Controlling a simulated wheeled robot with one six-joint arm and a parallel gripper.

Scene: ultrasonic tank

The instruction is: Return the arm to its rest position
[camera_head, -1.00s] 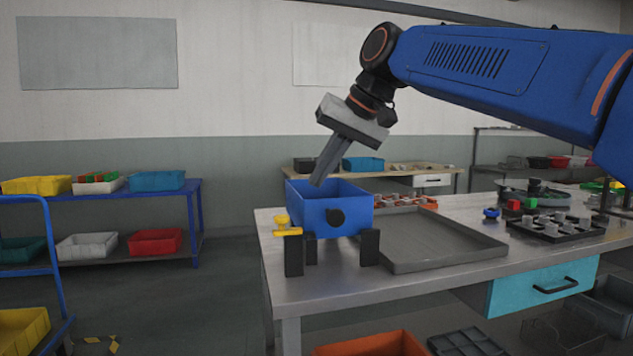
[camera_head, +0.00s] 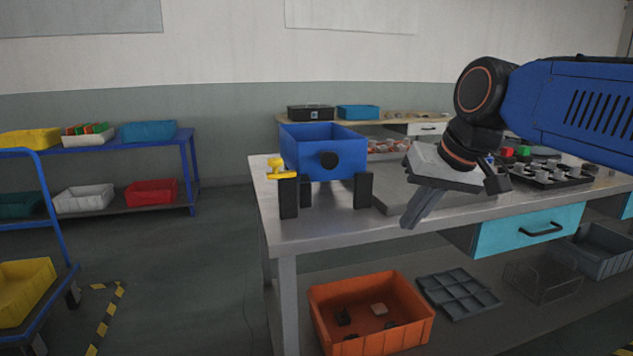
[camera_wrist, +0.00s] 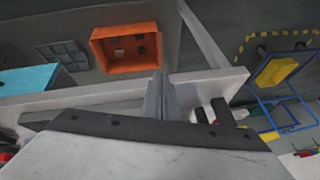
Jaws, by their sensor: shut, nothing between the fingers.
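My blue arm (camera_head: 585,105) reaches in from the right in the head view. My gripper (camera_head: 412,220) hangs in front of the metal table's (camera_head: 310,235) front edge, with its fingers tilted down and to the left. The fingers are together and empty; in the wrist view my gripper (camera_wrist: 158,95) shows against the table edge. The blue tank (camera_head: 305,158) stands on black legs at the table's left end, to the left of my gripper and apart from it. A yellow valve handle (camera_head: 281,174) sticks out at its left. My wrist partly hides the grey tray (camera_head: 392,200).
An orange bin (camera_head: 415,325) with a few small parts and a grey divided tray (camera_head: 458,293) sit on the lower shelf. A teal drawer (camera_head: 525,230) is under the tabletop. A black rack (camera_head: 560,176) stands at the right. A blue trolley (camera_head: 50,215) is at the left.

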